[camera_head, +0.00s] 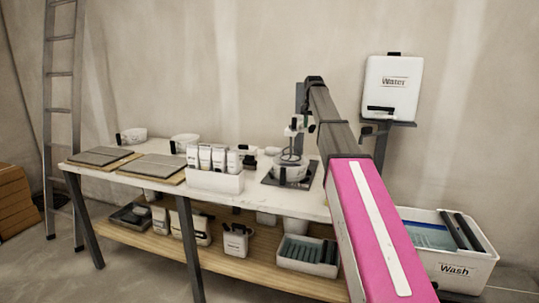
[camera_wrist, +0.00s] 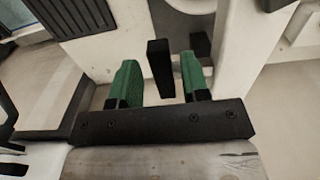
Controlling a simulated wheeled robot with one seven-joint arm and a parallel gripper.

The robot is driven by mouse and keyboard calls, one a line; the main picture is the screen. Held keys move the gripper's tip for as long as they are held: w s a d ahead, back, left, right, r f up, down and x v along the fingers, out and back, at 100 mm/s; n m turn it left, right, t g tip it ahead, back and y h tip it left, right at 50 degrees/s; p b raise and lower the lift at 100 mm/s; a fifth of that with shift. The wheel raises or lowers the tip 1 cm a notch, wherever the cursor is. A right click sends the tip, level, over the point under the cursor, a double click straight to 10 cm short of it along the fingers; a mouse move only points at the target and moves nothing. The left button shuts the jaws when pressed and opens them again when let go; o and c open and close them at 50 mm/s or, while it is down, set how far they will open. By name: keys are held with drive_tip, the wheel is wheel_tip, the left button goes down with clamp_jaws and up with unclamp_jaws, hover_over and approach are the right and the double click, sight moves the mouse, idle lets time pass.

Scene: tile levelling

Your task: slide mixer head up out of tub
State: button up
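The mixer (camera_head: 293,133) stands on the bench in the head view, its head at the top of a thin upright. The white tub (camera_head: 290,173) sits below it on a dark mat, with a ring-shaped mixing part low over its mouth. In the wrist view my gripper (camera_wrist: 159,75) has two green fingers, spread apart. A black bar (camera_wrist: 160,68), perhaps the mixer's handle, stands between them with narrow gaps visible on both sides. In the head view my arm passes close by the mixer, and my gripper cannot be made out clearly.
A rack of white containers (camera_head: 215,181) stands left of the mixer. Tiles on boards (camera_head: 153,167) lie farther left. The Water container (camera_head: 391,88) is on the wall at right. The Wash bin (camera_head: 455,268) stands on the floor. A lower shelf (camera_head: 262,262) holds more containers.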

clamp_jaws()
wheel_tip(320, 180, up, 12)
drive_tip(key=shift+o, duration=2.3)
unclamp_jaws()
drive_tip(key=shift+f, duration=0.2)
drive_tip(key=shift+s, duration=0.1)
